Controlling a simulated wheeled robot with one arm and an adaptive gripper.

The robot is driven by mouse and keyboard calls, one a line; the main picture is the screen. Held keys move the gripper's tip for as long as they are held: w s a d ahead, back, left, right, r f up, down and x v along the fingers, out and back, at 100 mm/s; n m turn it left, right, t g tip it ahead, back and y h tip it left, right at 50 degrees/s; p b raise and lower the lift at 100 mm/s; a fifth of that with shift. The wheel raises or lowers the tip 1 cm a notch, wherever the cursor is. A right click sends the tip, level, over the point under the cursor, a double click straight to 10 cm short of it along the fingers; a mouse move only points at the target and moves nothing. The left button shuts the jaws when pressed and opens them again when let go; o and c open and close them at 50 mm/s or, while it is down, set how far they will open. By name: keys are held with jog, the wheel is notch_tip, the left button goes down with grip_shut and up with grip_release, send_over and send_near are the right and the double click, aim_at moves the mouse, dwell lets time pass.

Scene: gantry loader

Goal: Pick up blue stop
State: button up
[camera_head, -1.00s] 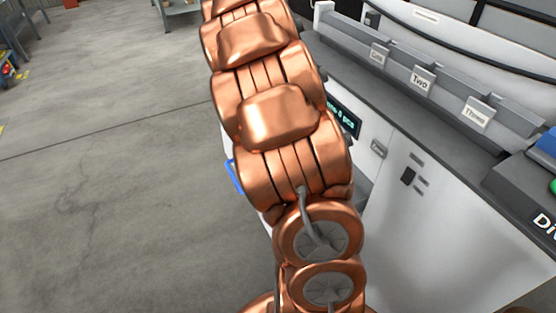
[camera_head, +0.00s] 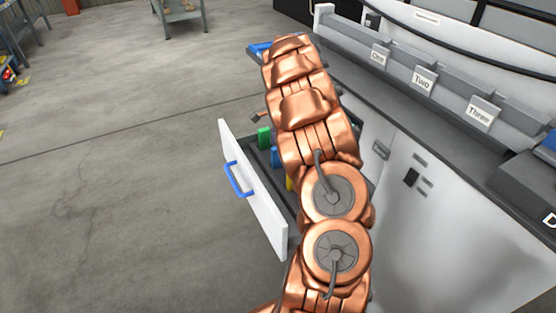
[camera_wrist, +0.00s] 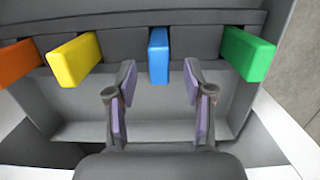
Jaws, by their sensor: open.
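The blue stop (camera_wrist: 158,56) is a narrow upright block in the open drawer, seen in the wrist view at the upper middle. It also shows in the head view (camera_head: 275,157), partly hidden behind my copper arm. My gripper (camera_wrist: 157,80) is open in the wrist view, with purple-padded fingers spread to the left and right of the blue stop's line. The stop shows between and a little beyond the fingertips, and nothing is held. In the head view my gripper is hidden by my arm.
A green block (camera_wrist: 248,54) stands right of the blue stop. A yellow block (camera_wrist: 74,60) and an orange block (camera_wrist: 18,64) stand left. The drawer front (camera_head: 256,200) has a blue handle (camera_head: 237,180). Slots labelled One, Two, Three line the counter (camera_head: 430,130).

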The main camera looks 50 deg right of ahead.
aim_at(277, 154)
jog(key=shift+a+f+p, duration=0.2)
jog(key=shift+f+p, duration=0.05)
jog(key=shift+f, duration=1)
jog(key=shift+a+f+p, duration=0.2)
jog(key=shift+f, duration=1.05)
grip_shut()
